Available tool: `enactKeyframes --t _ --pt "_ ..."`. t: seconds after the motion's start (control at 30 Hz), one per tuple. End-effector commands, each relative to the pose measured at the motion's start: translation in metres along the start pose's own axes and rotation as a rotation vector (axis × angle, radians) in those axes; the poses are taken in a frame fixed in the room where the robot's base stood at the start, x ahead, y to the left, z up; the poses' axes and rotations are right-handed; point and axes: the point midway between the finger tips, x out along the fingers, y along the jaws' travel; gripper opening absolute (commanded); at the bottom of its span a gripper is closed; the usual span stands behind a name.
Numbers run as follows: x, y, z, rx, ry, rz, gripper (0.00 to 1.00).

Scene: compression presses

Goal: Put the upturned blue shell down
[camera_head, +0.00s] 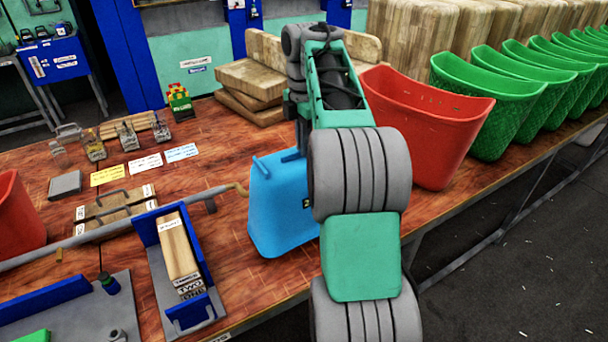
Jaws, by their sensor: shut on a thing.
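The blue shell (278,212) is in the middle of the head view, over the wooden table near its front edge. It is wider at the bottom than at the top, and its right part is hidden behind my arm. My gripper (296,153) is at the shell's top edge and shut on it. The fingertips are mostly hidden by my wrist and arm. I cannot tell whether the shell's lower edge touches the table or hangs just above it.
A red bin (425,125) stands to the right, then a row of green bins (490,105). A blue-and-grey fixture with a wooden block (178,248) is left of the shell. A grey rod (120,225) lies further left. Wooden boards (250,80) are stacked behind.

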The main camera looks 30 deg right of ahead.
Motion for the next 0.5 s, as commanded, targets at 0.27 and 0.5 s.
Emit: enactKeyframes --t 0.27,0.5 --pt "0.036 -0.001 0.002 0.003 -0.002 0.003 0.00" --pt "0.036 -0.001 0.003 0.005 -0.001 0.002 0.00"
